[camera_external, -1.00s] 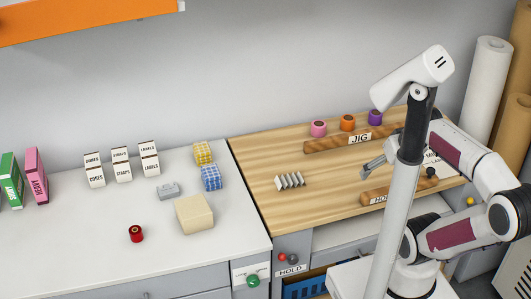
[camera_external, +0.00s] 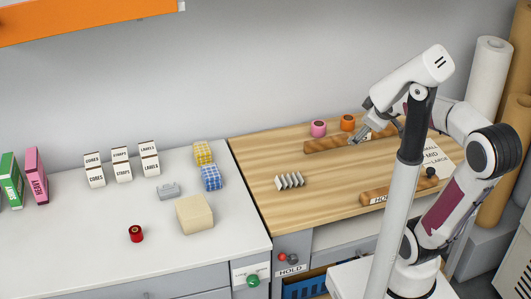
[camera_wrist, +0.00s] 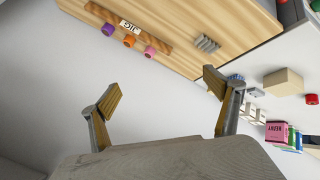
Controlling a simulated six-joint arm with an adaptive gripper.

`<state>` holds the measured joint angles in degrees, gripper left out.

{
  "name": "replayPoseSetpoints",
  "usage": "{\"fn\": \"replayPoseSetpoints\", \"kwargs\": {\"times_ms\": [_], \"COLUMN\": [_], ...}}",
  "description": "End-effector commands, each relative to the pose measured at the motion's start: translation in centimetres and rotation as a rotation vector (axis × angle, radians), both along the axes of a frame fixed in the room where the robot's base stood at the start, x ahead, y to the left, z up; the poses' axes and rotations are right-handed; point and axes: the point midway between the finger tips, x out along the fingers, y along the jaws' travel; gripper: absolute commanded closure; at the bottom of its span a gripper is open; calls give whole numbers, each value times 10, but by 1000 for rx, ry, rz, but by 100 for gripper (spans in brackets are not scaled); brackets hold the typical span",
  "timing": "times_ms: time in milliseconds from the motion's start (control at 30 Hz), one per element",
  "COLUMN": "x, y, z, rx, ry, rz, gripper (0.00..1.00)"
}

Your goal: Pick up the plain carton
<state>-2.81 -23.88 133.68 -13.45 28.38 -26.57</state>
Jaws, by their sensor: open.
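The plain carton (camera_external: 195,214) is a beige block on the white counter, left of the wooden board. It also shows in the wrist view (camera_wrist: 284,83) at the right, beyond the right-hand finger. My gripper (camera_external: 359,139) is over the back of the wooden board, near the JIG rail, well to the right of the carton. In the wrist view my gripper (camera_wrist: 160,97) has its two fingers wide apart with nothing between them but the plain wall or floor behind.
A yellow checked box (camera_external: 204,153) and a blue checked box (camera_external: 211,178) stand behind the carton. A grey block (camera_external: 169,190) and a red spool (camera_external: 136,233) are to its left. A ridged metal rack (camera_external: 290,181) sits on the wooden board (camera_external: 262,150).

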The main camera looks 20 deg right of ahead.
Motion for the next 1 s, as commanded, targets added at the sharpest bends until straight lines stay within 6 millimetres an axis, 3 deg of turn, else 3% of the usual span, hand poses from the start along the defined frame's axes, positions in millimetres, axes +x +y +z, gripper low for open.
{"fn": "replayPoseSetpoints", "kwargs": {"times_ms": [100, 467, 700, 1000], "x": [33, 125, 179, 234], "y": [5, 37, 72, 125], "z": [4, 12, 8, -9], "rx": [-95, -393, -587, -821], "ry": [-36, -161, -254, -391], "rz": [110, 457, 690, 977], "gripper": [11, 11, 11, 11]}}
